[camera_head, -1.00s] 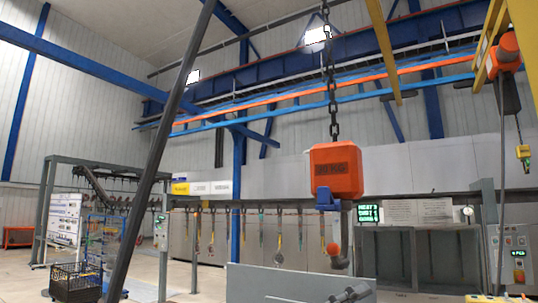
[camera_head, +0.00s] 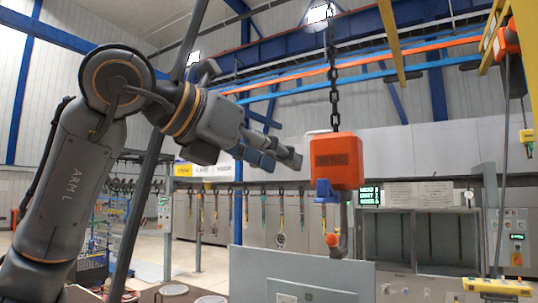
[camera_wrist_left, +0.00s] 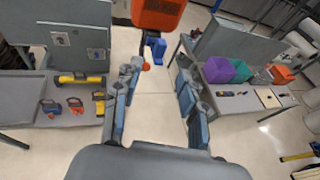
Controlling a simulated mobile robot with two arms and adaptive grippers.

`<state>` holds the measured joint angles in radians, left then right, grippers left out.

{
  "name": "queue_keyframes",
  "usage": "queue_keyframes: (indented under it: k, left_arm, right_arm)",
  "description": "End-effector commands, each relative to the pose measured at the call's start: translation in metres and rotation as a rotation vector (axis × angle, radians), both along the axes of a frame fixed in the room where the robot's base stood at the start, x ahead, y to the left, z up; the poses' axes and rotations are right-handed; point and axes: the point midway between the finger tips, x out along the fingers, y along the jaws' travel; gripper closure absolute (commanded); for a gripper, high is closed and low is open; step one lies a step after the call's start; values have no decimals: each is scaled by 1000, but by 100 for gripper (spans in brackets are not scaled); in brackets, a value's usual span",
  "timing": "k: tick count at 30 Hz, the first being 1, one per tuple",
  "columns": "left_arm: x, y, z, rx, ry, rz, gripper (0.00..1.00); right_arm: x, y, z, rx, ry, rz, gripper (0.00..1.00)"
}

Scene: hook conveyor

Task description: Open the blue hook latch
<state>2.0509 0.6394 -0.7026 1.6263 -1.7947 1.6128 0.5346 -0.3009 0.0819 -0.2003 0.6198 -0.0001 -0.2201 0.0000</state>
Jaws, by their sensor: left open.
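The blue hook latch (camera_head: 325,191) sits at the lower left of an orange hoist block (camera_head: 338,160) that hangs from a dark chain. A grey hook with an orange knob (camera_head: 331,240) hangs below it. My left gripper (camera_head: 284,153) is raised to the left of the block, fingers pointing right, apart from the latch. In the left wrist view the open, empty fingers (camera_wrist_left: 158,76) flank a clear gap. The blue latch (camera_wrist_left: 155,46) shows beyond them near the top, under the orange block (camera_wrist_left: 158,12). My right gripper is not in view.
A grey panel (camera_head: 300,272) stands below the hook. In the left wrist view, a table with tools (camera_wrist_left: 60,120) lies left, and one with purple (camera_wrist_left: 217,70) and teal bins lies right. A dark slanted pole (camera_head: 150,165) stands behind my left arm.

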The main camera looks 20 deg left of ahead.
Motion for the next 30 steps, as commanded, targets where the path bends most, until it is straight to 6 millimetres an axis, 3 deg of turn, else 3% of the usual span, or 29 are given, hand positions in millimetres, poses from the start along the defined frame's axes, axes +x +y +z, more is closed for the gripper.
queue_keyframes:
  k: [21, 30]
  left_arm:
    - [71, -39, -25, 0, 2, -5, 58]
    - [86, -47, -30, -1, 1, -5, 58]
  right_arm:
    - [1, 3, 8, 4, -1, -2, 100]
    - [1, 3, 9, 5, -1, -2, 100]
